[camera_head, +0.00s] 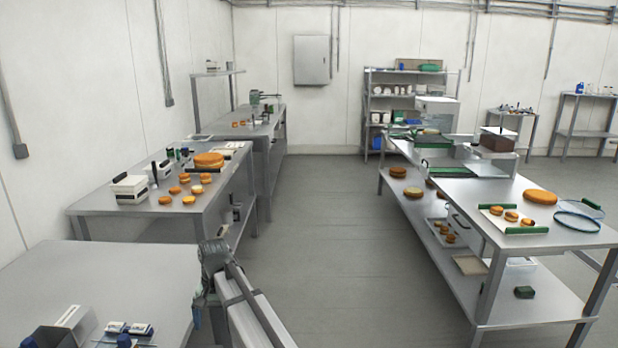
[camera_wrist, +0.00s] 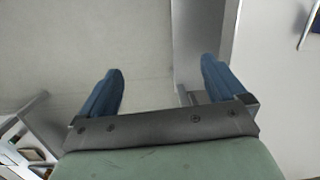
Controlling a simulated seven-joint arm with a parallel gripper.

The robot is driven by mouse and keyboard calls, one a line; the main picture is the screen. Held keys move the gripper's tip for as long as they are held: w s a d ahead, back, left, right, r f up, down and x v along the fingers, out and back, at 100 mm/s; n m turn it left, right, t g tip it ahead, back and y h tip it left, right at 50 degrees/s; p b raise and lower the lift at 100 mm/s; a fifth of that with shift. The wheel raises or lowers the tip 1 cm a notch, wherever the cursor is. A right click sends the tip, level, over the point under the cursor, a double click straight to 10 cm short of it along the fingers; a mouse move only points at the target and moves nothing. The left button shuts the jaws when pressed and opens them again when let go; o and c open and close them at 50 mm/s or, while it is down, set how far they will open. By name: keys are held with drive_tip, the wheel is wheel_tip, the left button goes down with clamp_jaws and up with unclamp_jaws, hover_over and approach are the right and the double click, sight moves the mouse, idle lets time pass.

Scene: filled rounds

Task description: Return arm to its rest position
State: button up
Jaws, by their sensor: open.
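In the wrist view my gripper (camera_wrist: 165,88) shows two blue fingers spread well apart, with nothing between them. Behind the gap are a pale plain surface and a grey metal edge. In the head view my arm (camera_head: 245,300) reaches up from the bottom edge, over the floor to the right of the near left table. Its top end is beside that table's right edge. The fingers cannot be made out in the head view.
The near left table (camera_head: 130,270) holds small boxes at its front. Another table (camera_head: 110,208) behind it holds orange rounds. A two-level table (camera_head: 462,196) with trays and rounds stands at right. The floor aisle (camera_head: 335,215) between them is clear.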

drive_tip(key=s+d+f+g, duration=0.1)
drive_tip(key=s+d+f, duration=0.2)
drive_tip(key=d+f, duration=0.6)
drive_tip(key=s+d+f, duration=0.3)
drive_tip(key=d+f, duration=0.4)
drive_tip(key=f, duration=0.4)
drive_tip(key=s+d+f+g, duration=0.1)
drive_tip(key=s+d+f, duration=0.3)
drive_tip(key=d+f, duration=0.55)
drive_tip(key=s+d+f+g, duration=0.1)
drive_tip(key=s+d+f, duration=0.4)
drive_tip(key=s, duration=0.5)
drive_tip(key=s+d+f+g, duration=0.1)
drive_tip(key=s+d+f, duration=0.4)
drive_tip(key=s, duration=0.5)
drive_tip(key=s+d+f+m+g, duration=0.1)
drive_tip(key=s+d+f, duration=0.4)
drive_tip(key=s, duration=0.5)
drive_tip(key=shift+s+d+f, duration=0.2)
drive_tip(key=shift+d+f, duration=0.1)
drive_tip(key=shift+d, duration=0.45)
